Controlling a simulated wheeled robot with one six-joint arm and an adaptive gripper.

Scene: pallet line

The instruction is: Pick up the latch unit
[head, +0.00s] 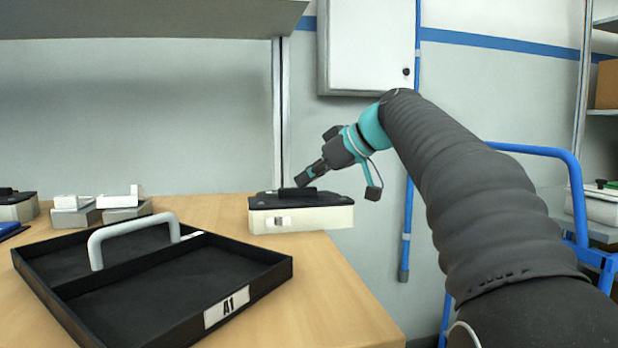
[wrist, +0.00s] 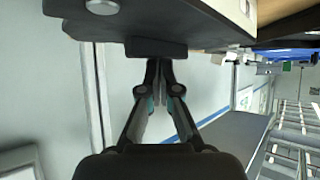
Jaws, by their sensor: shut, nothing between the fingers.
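A cream box with a black lid (head: 301,214) stands on the wooden table near its right edge. It has a raised black block on top and a small pale fitting on its front. It looks like the latch unit, but no label confirms this. In the wrist view its black lid (wrist: 160,18) fills the top, with a round silver button and the black block (wrist: 155,47). My gripper (head: 303,181) is at the block, tilted down from the right. Its fingers (wrist: 160,66) are together and hold nothing. I cannot tell whether the fingertips touch the block.
A black two-compartment tray (head: 255,283) marked A1, with a grey handle, lies empty in front. Two grey-and-white units (head: 75,214) (head: 123,208) and another black-lidded box (head: 18,205) are at the left. A shelf (head: 150,20) hangs above. A blue-framed cart (head: 570,180) stands right.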

